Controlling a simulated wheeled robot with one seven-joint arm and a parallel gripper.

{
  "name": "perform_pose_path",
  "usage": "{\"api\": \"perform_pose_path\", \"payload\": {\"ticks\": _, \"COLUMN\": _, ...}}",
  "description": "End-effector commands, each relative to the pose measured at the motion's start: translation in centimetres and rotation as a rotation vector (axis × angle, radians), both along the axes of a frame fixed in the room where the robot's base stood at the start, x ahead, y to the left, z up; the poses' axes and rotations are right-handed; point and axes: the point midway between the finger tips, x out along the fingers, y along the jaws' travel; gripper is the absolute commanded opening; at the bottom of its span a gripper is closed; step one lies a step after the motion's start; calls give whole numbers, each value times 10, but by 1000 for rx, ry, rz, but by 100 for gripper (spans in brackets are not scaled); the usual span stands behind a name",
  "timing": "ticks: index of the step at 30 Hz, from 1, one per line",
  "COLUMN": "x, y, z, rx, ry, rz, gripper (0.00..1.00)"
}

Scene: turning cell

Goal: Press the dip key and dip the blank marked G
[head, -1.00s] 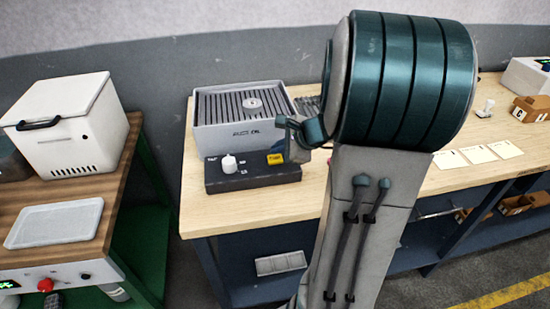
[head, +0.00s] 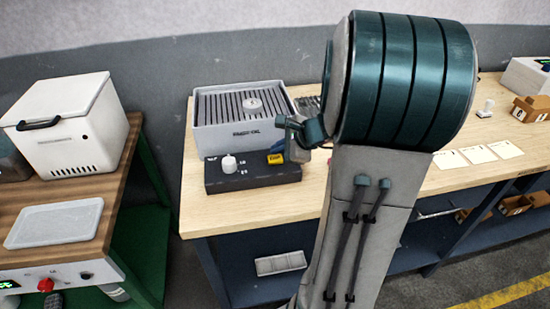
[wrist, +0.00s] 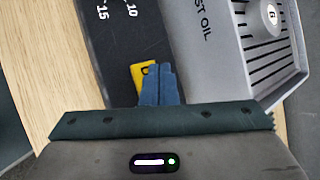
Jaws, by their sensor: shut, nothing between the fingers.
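The yellow dip key (head: 275,158) is on the dark control box (head: 250,181) in front of the grey oil tub (head: 230,138). In the wrist view, the key (wrist: 138,72) is partly covered by my blue fingertips. A round blank (head: 252,104) lies on the tub's slatted top; in the wrist view its mark (wrist: 273,14) looks like a G. My gripper (wrist: 160,70) is shut with nothing between its fingers, its tips over or on the key's edge. Contact cannot be told. In the head view my arm hides part of the tub's right side.
A white knob (head: 229,164) stands on the control box left of the key. On the left bench are a white lidded box (head: 75,130) and a grey tray (head: 55,222). White cards (head: 478,155) and brown bins (head: 530,108) are to the right. The bench front is clear.

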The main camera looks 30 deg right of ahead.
Motion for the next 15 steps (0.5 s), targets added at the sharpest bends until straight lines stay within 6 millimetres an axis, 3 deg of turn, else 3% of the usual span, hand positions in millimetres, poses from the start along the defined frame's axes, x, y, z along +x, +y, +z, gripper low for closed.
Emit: {"api": "perform_pose_path", "payload": {"ticks": 15, "x": 0, "y": 0, "z": -9, "rx": 0, "ry": 0, "rz": 0, "gripper": 0}}
